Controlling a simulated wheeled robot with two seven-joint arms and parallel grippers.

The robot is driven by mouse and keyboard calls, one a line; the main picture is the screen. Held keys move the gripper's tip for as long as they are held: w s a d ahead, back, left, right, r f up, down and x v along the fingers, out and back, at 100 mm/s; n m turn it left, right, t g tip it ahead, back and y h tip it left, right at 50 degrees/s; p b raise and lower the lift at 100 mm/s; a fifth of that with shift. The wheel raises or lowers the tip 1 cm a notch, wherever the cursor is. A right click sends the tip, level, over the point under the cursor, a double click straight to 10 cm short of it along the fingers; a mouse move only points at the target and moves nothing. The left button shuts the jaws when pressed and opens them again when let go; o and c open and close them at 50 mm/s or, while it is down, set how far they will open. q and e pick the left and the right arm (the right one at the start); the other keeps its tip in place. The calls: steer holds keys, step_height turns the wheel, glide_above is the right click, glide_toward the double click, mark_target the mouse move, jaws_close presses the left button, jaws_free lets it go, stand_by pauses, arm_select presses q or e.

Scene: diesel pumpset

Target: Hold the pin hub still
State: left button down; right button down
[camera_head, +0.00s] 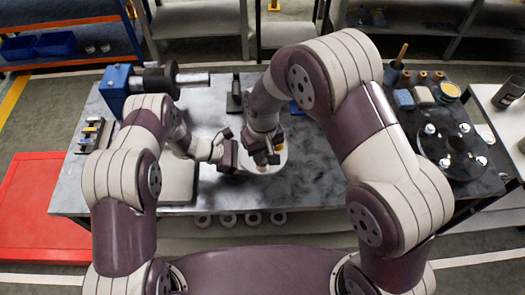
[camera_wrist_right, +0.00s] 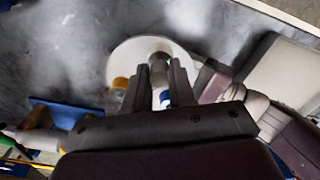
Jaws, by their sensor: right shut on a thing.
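The pin hub (camera_wrist_right: 158,70) looks like a short grey metal post on a round white disc, with a yellow piece and a blue piece beside it. In the right wrist view my right gripper (camera_wrist_right: 157,82) has its two fingers on either side of the hub, shut on it. In the head view my right gripper (camera_head: 265,158) points down over the white disc and hides most of the hub. My left gripper (camera_head: 229,155) is just left of the disc, close to the right one. Its fingers are too small and hidden to tell open from shut.
A blue vise-like machine with a metal shaft (camera_head: 190,79) stands at the table's back left. A grey flat plate (camera_head: 178,185) lies under my left forearm. A black round flange (camera_head: 455,145) and several small pots stand at the right. The grey tabletop (camera_head: 318,165) right of the disc is clear.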

mark_target(263, 156)
steer(key=shift+f, duration=0.1)
steer(key=c, duration=0.9)
jaws_free()
steer(key=shift+o, duration=0.2)
step_height(263, 156, up, 12)
arm_select(q)
steer(key=shift+c, duration=0.8)
jaws_free()
